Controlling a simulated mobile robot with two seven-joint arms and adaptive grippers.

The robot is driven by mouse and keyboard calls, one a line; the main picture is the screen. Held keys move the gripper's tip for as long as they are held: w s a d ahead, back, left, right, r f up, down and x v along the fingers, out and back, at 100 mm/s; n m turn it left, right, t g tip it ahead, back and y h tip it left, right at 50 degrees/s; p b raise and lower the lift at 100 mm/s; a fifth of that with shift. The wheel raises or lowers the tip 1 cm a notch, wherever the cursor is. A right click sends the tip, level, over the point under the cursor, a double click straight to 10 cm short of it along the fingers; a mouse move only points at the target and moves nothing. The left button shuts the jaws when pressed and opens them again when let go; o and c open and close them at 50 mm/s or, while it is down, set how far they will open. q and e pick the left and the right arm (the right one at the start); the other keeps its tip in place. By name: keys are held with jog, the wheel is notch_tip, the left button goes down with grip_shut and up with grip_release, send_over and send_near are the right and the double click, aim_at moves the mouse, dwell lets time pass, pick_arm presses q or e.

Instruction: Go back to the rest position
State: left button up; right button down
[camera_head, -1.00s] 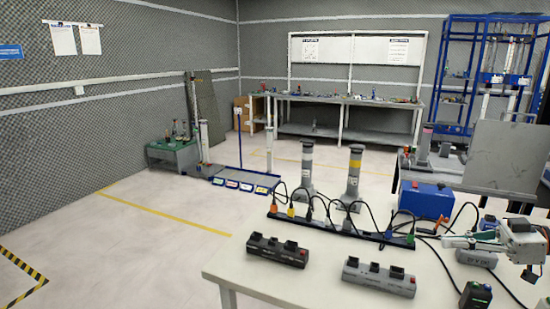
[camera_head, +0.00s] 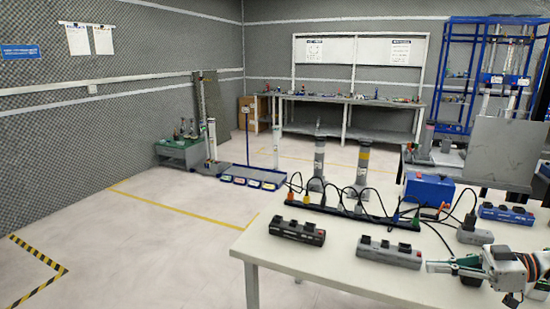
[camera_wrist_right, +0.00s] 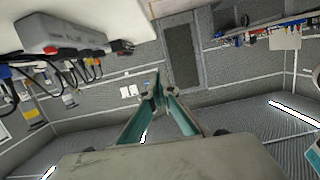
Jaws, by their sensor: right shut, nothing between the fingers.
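My right gripper (camera_head: 430,266) is at the lower right of the head view, over the right part of the white table (camera_head: 290,257). Its fingers point left and nothing is between them. The right wrist view shows its two teal-sided fingers (camera_wrist_right: 158,90) meeting at the tips, shut and empty. My left gripper is in neither view.
Near the gripper lie a grey charging block (camera_head: 388,252) and a black one (camera_head: 297,232). Behind them are a cabled power strip (camera_head: 340,214), a blue box (camera_head: 429,189) and a grey adapter (camera_head: 474,236). Open floor (camera_head: 150,245) lies to the left.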

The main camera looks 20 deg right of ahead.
jog(key=s+a+f+t, duration=0.1)
jog(key=s+a+f, duration=0.2)
jog(key=a+f, duration=1.5)
jog(key=s+a+f+m+h, duration=0.2)
jog(key=s+a+f+h, duration=0.2)
jog(key=a+f, duration=0.3)
jog(key=s+a+f+m+h+p, duration=0.1)
jog(key=s+a+f+m+h, duration=0.2)
jog(key=a+f, duration=0.4)
jog(key=shift+s+a+h, duration=0.65)
jog(key=shift+s+h, duration=0.2)
jog(key=shift+h, duration=0.25)
jog(key=shift+s+d, duration=0.1)
